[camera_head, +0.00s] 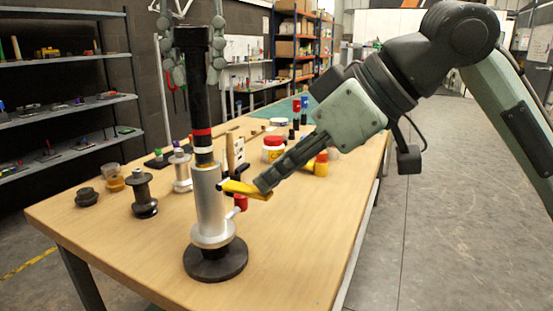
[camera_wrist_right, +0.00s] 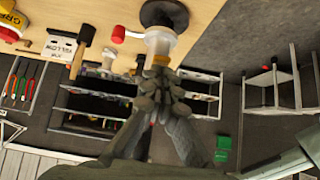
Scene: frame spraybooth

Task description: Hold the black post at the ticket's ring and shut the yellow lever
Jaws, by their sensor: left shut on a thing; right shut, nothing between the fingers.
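The black post (camera_head: 194,85) stands upright in a silver tube (camera_head: 210,200) on a round black base (camera_head: 216,262). A red band and a pale band (camera_head: 203,150) show on the post above the tube. My left gripper (camera_head: 191,55) comes down from the top, its fingers shut around the upper post. The ticket (camera_wrist_right: 62,48) reads "YELLOW" in the right wrist view.
Black and metal spools (camera_head: 142,194) stand left of the tube. The front right of the wooden table (camera_head: 290,255) is clear. Shelves line the left wall.

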